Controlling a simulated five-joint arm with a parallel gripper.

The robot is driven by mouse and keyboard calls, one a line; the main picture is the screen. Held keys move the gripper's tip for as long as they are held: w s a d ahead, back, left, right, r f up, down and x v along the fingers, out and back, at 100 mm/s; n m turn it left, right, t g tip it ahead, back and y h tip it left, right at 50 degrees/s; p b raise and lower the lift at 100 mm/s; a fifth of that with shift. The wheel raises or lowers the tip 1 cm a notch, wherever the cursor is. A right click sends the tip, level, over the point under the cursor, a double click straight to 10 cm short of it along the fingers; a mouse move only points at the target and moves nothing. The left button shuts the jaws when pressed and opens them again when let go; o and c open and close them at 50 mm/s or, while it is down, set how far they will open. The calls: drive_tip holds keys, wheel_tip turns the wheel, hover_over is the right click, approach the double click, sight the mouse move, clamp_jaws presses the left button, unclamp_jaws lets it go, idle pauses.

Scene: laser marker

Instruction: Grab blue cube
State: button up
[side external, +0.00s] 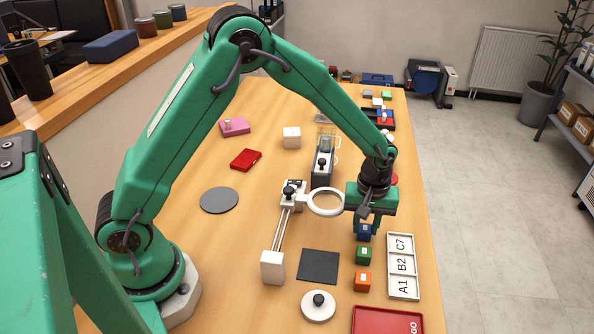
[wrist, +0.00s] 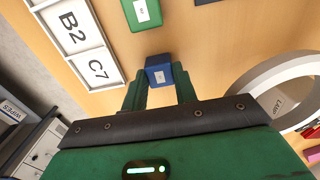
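In the wrist view the blue cube (wrist: 159,71), with a white label, shows between the two green fingertips (wrist: 160,80). The fingers are apart, one on each side of the cube. I cannot tell whether they touch it.
A green cube (side external: 364,255) and an orange cube (side external: 363,282) stand in line with the blue cube. A white labelled tray (side external: 403,293) lies to the right. A white ring stand (side external: 325,202) is close on the left. A dark square mat (side external: 318,266) lies nearby.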

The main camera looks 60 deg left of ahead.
sight(366, 229)
drive_tip(key=shift+c, duration=0.8)
drive_tip(key=shift+r, duration=0.1)
drive_tip(key=shift+r, duration=0.55)
drive_tip(key=r, duration=0.3)
drive_tip(key=shift+s+d+r, duration=0.1)
drive_tip(key=shift+d, duration=0.1)
drive_tip(key=s+d+r, duration=0.6)
drive_tip(key=s+d, duration=0.1)
drive_tip(key=s, duration=0.1)
drive_tip(key=shift+d+r, duration=0.25)
drive_tip(key=shift+d, duration=0.15)
